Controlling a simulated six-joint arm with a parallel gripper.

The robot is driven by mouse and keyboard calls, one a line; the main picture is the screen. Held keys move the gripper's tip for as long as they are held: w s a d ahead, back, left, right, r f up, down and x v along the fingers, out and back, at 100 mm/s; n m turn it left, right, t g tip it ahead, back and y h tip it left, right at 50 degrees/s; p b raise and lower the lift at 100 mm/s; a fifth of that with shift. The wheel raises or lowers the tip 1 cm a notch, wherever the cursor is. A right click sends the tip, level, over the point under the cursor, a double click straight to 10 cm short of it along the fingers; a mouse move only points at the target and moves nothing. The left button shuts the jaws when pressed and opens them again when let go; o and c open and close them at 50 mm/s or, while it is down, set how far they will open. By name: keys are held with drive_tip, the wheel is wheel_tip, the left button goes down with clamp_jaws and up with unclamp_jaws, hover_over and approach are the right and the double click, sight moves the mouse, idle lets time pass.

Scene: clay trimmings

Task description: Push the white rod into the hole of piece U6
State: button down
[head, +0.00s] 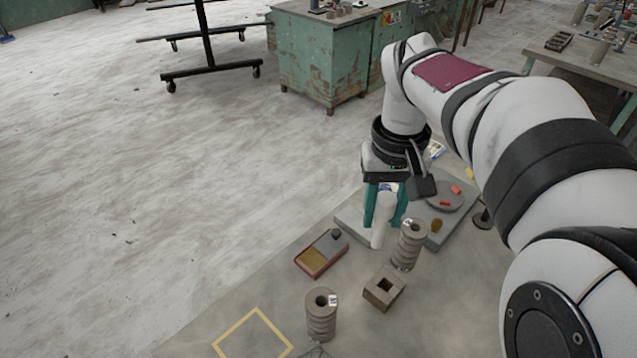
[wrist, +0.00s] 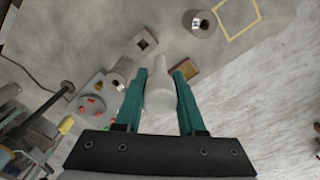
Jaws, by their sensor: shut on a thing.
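My gripper (head: 386,208), with teal fingers, is shut on the white rod (head: 378,236), which points down above the table. In the wrist view the rod (wrist: 160,92) lies between the fingers (wrist: 159,78), its narrower end outward. A ribbed grey cylinder with a top hole (head: 409,246) stands just right of the rod, apart as far as I can see. A second ribbed cylinder with a round hole (head: 320,318) stands nearer the front. A block with a square hole (head: 384,289) sits between them. Both cylinders carry small labels too small to read, so I cannot tell which piece is U6.
A small reddish tray (head: 318,262) lies left of the rod. A grey board (head: 440,232) with a round disc and red bits is at the right. A yellow square outline (head: 252,332) marks the front left table, which is otherwise clear there.

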drive_tip(key=s+a+f+n, duration=0.2)
drive_tip(key=s+a+f, duration=0.3)
drive_tip(key=a, duration=0.4)
wheel_tip(320, 180, down, 8)
drive_tip(key=shift+s+a+r, duration=0.1)
drive_tip(key=shift+s, duration=0.05)
drive_tip(key=c, duration=0.5)
unclamp_jaws()
